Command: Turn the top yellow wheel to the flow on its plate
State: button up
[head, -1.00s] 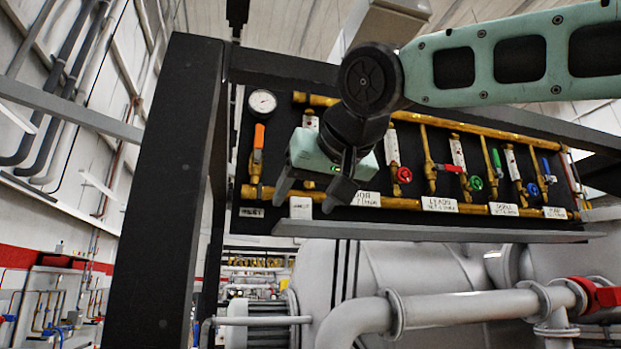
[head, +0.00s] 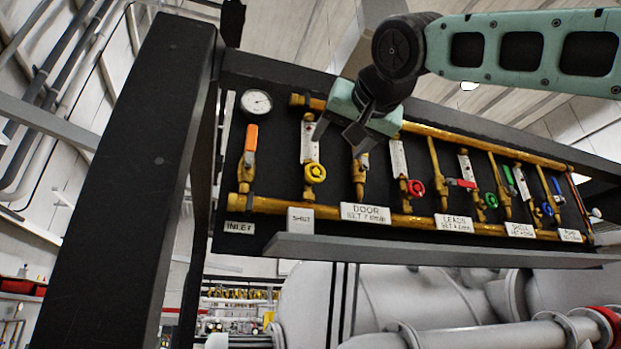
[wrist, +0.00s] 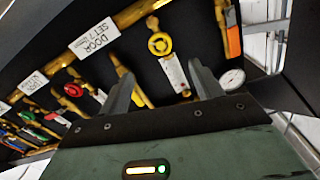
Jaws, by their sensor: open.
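The yellow wheel (head: 315,173) sits on a brass branch of the black valve panel, below a white flow tube plate (head: 309,142). In the wrist view the yellow wheel (wrist: 159,44) lies beyond the fingers, above and between them in the picture, with its white plate (wrist: 175,73) beside it. The plate's markings are too small to read. My gripper (head: 337,138) is open and empty, up and to the right of the wheel, apart from it. Its two fingers also show in the wrist view (wrist: 163,82). A label reading "DOOR" (head: 366,213) hangs below.
Red (head: 416,188), green (head: 491,200) and blue wheels line the panel to the right. An orange-handled inlet valve (head: 250,145) and a round gauge (head: 256,102) are at left. A thick black post (head: 130,180) stands left; a grey ledge (head: 430,252) runs below.

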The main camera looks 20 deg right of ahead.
aim_at(316, 172)
jog(key=w+p, duration=0.5)
jog(key=w, duration=0.9)
jog(key=shift+w, duration=0.25)
jog(key=shift+w+p, duration=0.3)
jog(key=shift+w, duration=0.2)
